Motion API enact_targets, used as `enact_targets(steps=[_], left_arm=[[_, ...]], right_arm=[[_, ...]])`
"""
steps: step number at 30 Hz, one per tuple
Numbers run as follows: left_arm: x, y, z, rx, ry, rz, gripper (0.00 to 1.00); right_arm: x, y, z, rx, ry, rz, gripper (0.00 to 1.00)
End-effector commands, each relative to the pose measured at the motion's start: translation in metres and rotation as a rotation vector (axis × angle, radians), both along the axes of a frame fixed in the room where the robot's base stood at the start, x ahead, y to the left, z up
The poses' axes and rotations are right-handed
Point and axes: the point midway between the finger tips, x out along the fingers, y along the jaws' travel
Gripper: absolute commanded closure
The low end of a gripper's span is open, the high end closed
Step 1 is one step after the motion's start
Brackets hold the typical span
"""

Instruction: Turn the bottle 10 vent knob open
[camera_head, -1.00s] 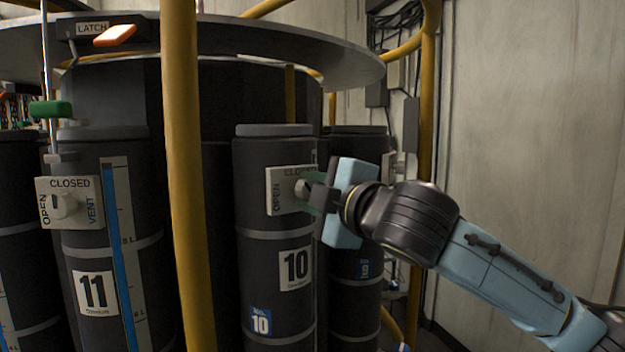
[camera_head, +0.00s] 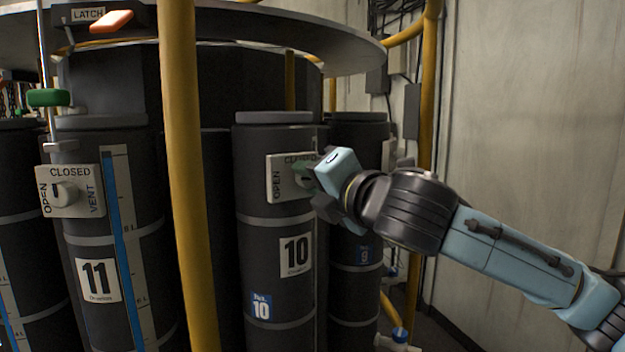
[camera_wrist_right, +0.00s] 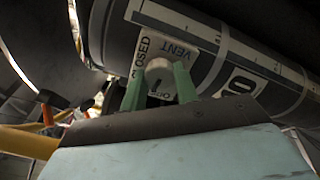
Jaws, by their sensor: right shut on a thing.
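Bottle 10 (camera_head: 255,190) is a dark cylinder with a white number label. Its pale vent plate (camera_head: 275,185) reads OPEN on the left side; the rest of the plate is partly covered by my gripper. My right gripper (camera_head: 306,172) reaches in from the right, its hand tilted. In the wrist view, the round grey vent knob (camera_wrist_right: 158,72) sits between the two green fingers, which are shut on it. The plate there shows CLOSED and VENT, with OPEN partly hidden. I cannot clearly tell where the knob points. My left gripper is out of view.
A yellow vertical post (camera_head: 185,180) stands left of bottle 10. Bottle 11 (camera_head: 130,280) with its own vent plate (camera_head: 82,200) is farther left. Another bottle (camera_head: 357,285) stands close behind on the right. A round dark rim (camera_head: 290,50) overhangs the bottles. The pale wall (camera_head: 530,110) is to the right.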

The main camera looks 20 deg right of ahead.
Motion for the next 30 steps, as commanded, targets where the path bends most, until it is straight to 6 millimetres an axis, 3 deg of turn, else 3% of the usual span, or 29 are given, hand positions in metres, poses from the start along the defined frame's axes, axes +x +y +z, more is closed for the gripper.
enact_targets(steps=[23, 24, 29, 30], left_arm=[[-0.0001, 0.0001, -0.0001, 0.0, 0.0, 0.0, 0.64], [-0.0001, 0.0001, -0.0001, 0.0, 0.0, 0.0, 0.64], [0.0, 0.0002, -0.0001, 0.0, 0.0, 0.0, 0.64], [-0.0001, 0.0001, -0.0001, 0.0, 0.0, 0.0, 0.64]], right_arm=[[-0.0001, 0.0004, -0.0011, -0.106, -0.03, 0.001, 0.93], [-0.0001, 0.0004, -0.0011, -0.106, -0.03, 0.001, 0.69], [-0.0001, 0.0002, -0.0009, -0.105, -0.03, 0.001, 0.48], [0.0, 0.0002, -0.0008, -0.105, -0.03, 0.0, 0.48]])
